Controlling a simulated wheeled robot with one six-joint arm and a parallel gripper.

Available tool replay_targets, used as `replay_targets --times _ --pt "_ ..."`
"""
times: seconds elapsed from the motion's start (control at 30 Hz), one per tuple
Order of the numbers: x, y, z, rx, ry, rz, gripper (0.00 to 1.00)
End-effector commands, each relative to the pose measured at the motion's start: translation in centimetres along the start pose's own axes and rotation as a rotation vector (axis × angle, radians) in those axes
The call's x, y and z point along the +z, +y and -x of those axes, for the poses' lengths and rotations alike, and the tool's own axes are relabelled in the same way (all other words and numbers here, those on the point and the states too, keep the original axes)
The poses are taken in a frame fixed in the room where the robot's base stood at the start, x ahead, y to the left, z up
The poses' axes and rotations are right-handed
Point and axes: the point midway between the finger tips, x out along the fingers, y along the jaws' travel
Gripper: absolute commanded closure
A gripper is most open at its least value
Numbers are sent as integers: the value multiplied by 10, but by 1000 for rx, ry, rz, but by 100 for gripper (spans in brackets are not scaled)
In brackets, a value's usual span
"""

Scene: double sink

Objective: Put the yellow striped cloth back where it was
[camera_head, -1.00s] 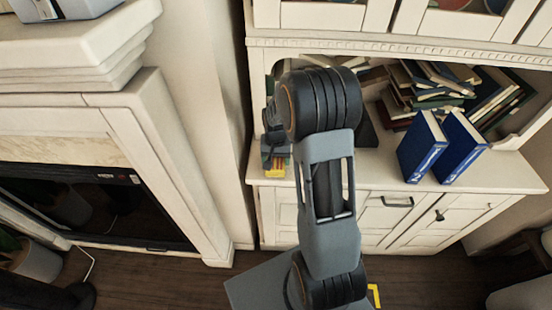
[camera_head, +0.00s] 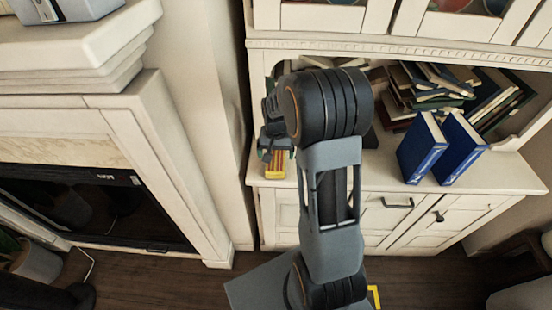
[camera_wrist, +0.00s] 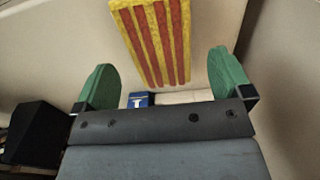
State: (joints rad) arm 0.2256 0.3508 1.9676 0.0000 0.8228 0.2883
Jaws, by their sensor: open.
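The yellow striped cloth (camera_head: 268,169), yellow with red stripes, lies flat on the left end of the cabinet counter, near its front edge. It also shows at the top middle of the wrist view (camera_wrist: 152,38), its near end between the lines of my fingers. My gripper (camera_head: 276,152) is open, its green fingertips at the far end of the cloth in the head view. In the wrist view my gripper (camera_wrist: 162,64) has its two green fingers wide apart with nothing gripped. My arm hides part of the counter behind it.
Two blue books (camera_head: 440,148) stand upright on the counter (camera_head: 385,178) to the right. A heap of books (camera_head: 430,88) fills the shelf behind them. A side wall (camera_head: 215,120) rises close to the left of the cloth.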

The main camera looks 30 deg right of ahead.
Motion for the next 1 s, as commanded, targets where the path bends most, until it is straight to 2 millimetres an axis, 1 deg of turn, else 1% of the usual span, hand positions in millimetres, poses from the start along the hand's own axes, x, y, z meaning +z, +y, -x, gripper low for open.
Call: replay_targets --times 0.03,0.2,0.3,0.47,0.57,0.67,0.77,0.8,0.9,1.0 --pt "-1 0 12 -1 5 0 3" --pt "-1 0 44 -1 3 0 3" --pt "-1 0 58 -1 4 0 3" --pt "0 0 75 -1 2 1 3" --pt "7 -2 85 -4 13 20 3" --pt "29 -7 102 -15 47 80 3" --pt "64 -12 119 -31 100 173 3" --pt "79 -13 124 -37 121 213 3" --pt "114 -13 131 -53 173 306 3" --pt "143 -12 133 -65 219 388 3"
